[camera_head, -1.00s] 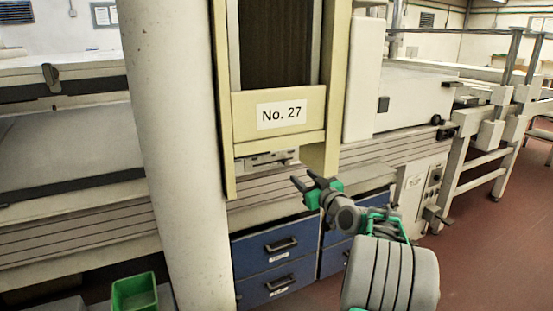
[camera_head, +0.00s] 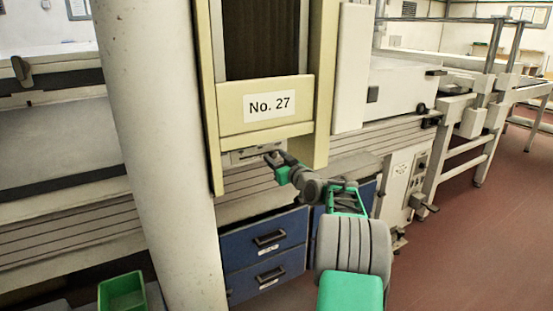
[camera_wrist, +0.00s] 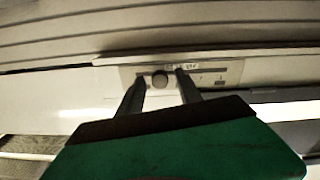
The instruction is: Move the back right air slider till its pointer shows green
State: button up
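The air slider panel (camera_wrist: 228,72), a pale plate with a slot and small marks, runs across the upper middle of the wrist view. A dark round knob (camera_wrist: 159,82) sits on it. My gripper (camera_wrist: 160,80) is open, with one finger on each side of the knob and a gap visible around it; I cannot tell whether the tips reach past it. The pointer and any green mark are too small to tell. In the head view a light panel (camera_head: 240,156) shows under the No. 27 frame, with my gripper (camera_head: 273,161) at its right end.
The cream No. 27 frame (camera_head: 266,114) hangs just above my gripper. A thick pale column (camera_head: 158,150) stands to the left. Blue drawers (camera_head: 264,252) are below, and a green bin (camera_head: 122,291) is at lower left. Open red floor (camera_head: 470,250) lies to the right.

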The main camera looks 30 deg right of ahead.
grip_shut()
dwell(1.2)
